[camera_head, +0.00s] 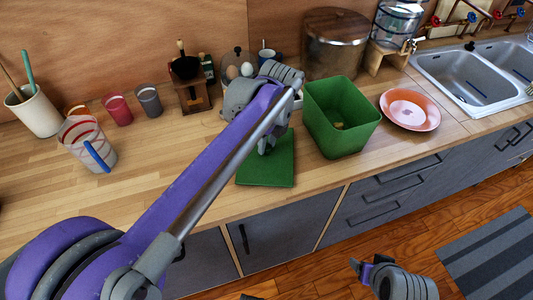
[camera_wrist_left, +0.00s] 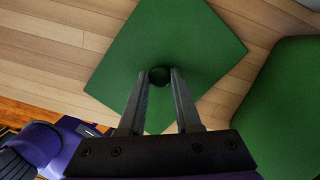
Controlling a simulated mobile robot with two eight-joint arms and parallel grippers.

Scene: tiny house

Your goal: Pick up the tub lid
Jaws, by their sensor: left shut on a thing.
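The tub lid (camera_head: 265,174) is a flat green square with a small dark round knob (camera_wrist_left: 159,75). It is at the front of the wooden counter, left of the open green tub (camera_head: 340,133). I cannot tell whether it touches the counter. My left gripper (camera_head: 266,148) is over the lid's middle. In the left wrist view, its two fingers (camera_wrist_left: 159,88) are shut on the knob, one on each side. The arm hides part of the lid in the head view. My right gripper (camera_head: 362,270) is low in front of the cabinets, away from the lid; its fingers are unclear.
The tub also shows at right in the left wrist view (camera_wrist_left: 290,110). An orange plate (camera_head: 410,109) lies right of it. A wooden-lidded pot (camera_head: 335,45) and a bowl of eggs (camera_head: 246,70) stand behind. Cups (camera_head: 117,109) are at left. Counter left of the lid is clear.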

